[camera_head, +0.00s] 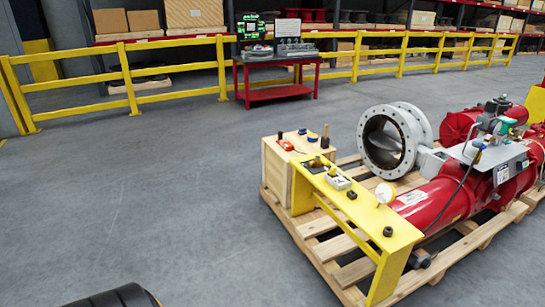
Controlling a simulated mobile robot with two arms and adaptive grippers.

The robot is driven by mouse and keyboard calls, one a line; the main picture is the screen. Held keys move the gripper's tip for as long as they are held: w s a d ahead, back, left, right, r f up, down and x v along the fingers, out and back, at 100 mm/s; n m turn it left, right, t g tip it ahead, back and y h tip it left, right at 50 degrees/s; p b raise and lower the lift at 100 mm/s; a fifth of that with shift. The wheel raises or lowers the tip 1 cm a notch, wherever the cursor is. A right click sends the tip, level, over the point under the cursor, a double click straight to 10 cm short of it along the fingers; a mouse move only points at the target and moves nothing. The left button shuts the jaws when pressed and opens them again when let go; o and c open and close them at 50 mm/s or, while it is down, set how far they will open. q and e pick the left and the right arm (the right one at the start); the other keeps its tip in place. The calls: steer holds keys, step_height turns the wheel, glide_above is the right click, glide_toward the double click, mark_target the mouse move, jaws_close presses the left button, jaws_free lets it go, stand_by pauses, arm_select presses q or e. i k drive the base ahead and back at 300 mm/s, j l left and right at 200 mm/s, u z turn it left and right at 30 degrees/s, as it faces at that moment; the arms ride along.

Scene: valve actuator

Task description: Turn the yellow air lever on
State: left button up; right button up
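The red valve actuator (440,199) lies on a wooden pallet at the right, joined to a round grey flanged valve (411,120). Neither of my grippers is in view.
A wooden crate (277,170) with small tools on top stands by the yellow stand. The pallet's edge (322,262) juts toward me. A red cart (275,93) and yellow railing (128,80) are behind. Grey floor at the left is clear.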

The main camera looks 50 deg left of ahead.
mark_target(326, 162)
steer(key=u, duration=1.15)
steer(key=i+j+z, duration=0.1)
steer(key=i+j, duration=0.15)
steer(key=i, duration=0.25)
